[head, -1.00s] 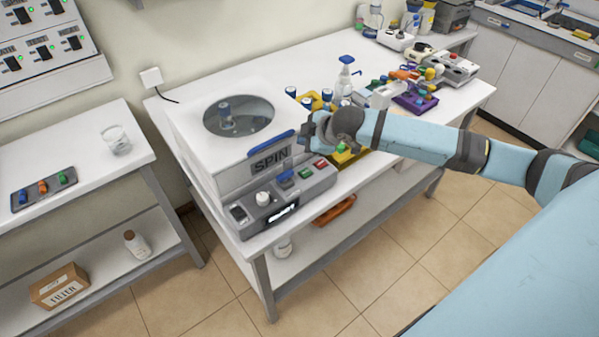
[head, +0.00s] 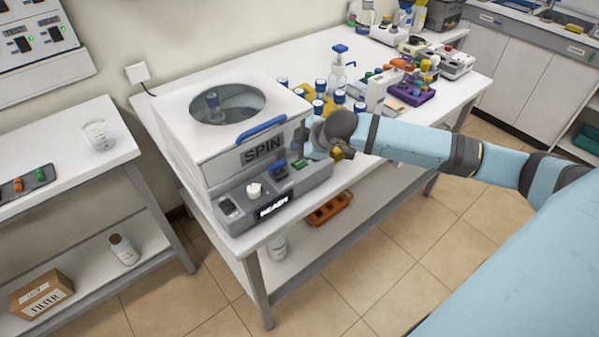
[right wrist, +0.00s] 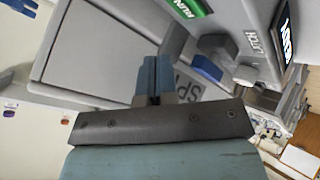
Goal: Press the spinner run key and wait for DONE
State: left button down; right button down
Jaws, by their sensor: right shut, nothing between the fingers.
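The spinner (head: 195,155), a white box marked SPIN, stands on the bench with its blue-handled lid down. A blue-capped vial shows through its round window. Its display (head: 273,206) reads READY. The green run key (head: 299,163) is on the sloped grey panel, beside a blue latch key (head: 279,170). In the right wrist view the green key marked RUN (right wrist: 188,7) is at the top edge and the blue latch key (right wrist: 207,68) is right of the fingers. My right gripper (head: 303,142) is shut and empty, in front of the spinner's right side, apart from the run key. My left gripper is out of view.
Blue-capped bottles (head: 320,88) and a spray bottle (head: 338,72) stand behind my right gripper. A purple rack (head: 412,95) is farther right. An orange tray (head: 329,208) lies on the lower shelf. Floor in front is clear.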

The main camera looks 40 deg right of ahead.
aim_at(300, 163)
notch_tip(300, 163, down, 2)
jog(key=shift+f, duration=0.3)
dwell(0.7)
dwell(0.6)
jog(key=shift+f, duration=0.1)
dwell(0.5)
jog(key=shift+f, duration=0.3)
